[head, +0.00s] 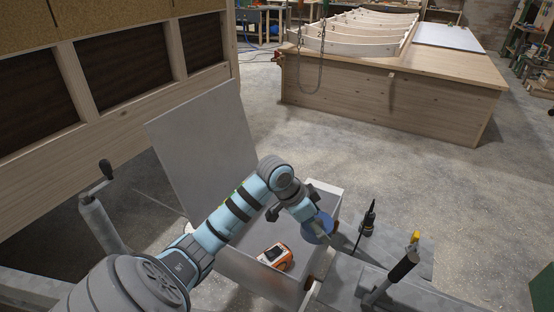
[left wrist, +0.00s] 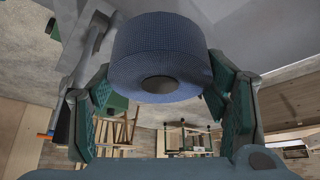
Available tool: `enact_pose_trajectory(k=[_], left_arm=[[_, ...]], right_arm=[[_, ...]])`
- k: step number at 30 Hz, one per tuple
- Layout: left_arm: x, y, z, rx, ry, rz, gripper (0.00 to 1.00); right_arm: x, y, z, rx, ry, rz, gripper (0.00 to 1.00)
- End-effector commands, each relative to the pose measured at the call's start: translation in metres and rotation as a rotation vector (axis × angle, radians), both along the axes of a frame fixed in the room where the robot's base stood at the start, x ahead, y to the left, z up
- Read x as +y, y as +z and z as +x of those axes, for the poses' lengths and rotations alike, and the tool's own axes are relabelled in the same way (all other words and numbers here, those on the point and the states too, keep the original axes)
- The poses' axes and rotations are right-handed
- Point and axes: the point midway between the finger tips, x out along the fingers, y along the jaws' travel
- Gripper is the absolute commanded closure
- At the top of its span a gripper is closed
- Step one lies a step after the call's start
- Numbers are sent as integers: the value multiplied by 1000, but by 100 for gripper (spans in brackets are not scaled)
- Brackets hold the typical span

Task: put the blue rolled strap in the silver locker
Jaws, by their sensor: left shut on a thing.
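The blue rolled strap (head: 319,228) is held by my left gripper (head: 303,212), seen in the head view over the right part of the open silver locker. The strap also shows in the left wrist view (left wrist: 162,50), a thick textured roll with a dark centre hole, between the green-padded fingers (left wrist: 160,100). The silver locker (head: 245,275) is a grey box whose lid (head: 205,140) stands raised. My forearm and gripper hide part of its inside. My right gripper is not in view.
An orange and black object (head: 275,257) lies inside the locker. A dark upright tool (head: 367,218) and a black-handled lever (head: 400,268) stand to the right. A crank handle (head: 97,182) rises at left. A wooden workbench (head: 390,95) stands behind, with clear floor before it.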

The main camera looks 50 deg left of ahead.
Motion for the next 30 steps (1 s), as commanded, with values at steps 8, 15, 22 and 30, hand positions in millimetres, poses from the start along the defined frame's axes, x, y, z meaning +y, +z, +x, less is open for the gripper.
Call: enact_pose_trajectory(k=[8,15,22,30], left_arm=[[117,-18,63,-3,357,-4,71],[139,-47,68,4,425,-4,71],[138,-137,69,5,424,-4,71],[137,-183,69,2,421,-3,71]], right_arm=[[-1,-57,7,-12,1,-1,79],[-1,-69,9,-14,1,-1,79],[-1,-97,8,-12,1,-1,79],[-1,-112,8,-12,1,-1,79]])
